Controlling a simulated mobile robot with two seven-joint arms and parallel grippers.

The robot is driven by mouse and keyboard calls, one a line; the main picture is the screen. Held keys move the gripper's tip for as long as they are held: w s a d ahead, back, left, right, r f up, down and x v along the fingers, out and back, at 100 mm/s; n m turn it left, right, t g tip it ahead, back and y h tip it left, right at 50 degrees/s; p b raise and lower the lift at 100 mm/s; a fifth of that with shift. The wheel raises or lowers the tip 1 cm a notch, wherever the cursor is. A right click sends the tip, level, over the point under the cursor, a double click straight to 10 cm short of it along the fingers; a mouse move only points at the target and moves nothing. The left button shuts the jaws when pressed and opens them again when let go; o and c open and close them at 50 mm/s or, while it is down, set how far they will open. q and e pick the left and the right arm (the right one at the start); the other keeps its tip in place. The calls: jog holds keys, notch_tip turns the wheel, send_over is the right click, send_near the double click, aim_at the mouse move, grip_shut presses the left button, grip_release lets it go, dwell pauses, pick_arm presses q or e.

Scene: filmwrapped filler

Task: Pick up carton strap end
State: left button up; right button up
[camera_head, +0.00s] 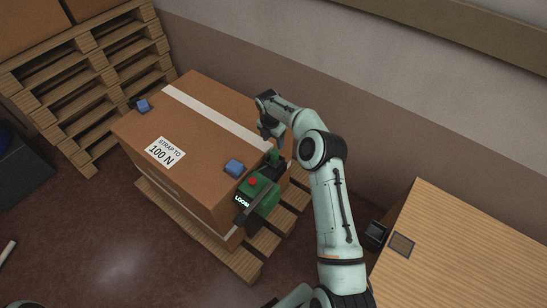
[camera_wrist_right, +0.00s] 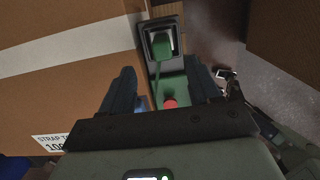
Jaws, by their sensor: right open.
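The brown carton (camera_head: 185,125) sits on a low pallet, with a white band across its top and a "STRAP TO 100 N" label (camera_head: 165,152). A green strapping tool (camera_head: 259,191) with a red button sits at its right edge. A dark strip (camera_head: 247,214) shows at the tool's front; I cannot tell whether it is the strap end. My right gripper (camera_head: 271,134) is over the carton's far right edge, behind the tool. In the right wrist view, its open fingers (camera_wrist_right: 160,68) flank the green tool (camera_wrist_right: 172,91), with nothing held. My left gripper is out of view.
Blue blocks (camera_head: 234,167) (camera_head: 142,105) sit on the carton's edges. The carton's pallet (camera_head: 203,232) sticks out below it. Stacked pallets (camera_head: 80,70) stand at the left, and a wooden table (camera_head: 470,240) at the right. Floor at the lower left is mostly clear.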

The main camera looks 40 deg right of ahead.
aim_at(275, 151)
jog(key=f, duration=0.3)
jog(key=shift+w+d+f, duration=0.15)
jog(key=shift+w+f, duration=0.05)
jog(key=f, duration=0.4)
jog(key=shift+s+d+f, duration=0.1)
jog(key=shift+s+d, duration=0.1)
jog(key=shift+s, duration=0.1)
jog(key=shift+w+f, duration=0.15)
jog(key=shift+f, duration=0.15)
grip_shut()
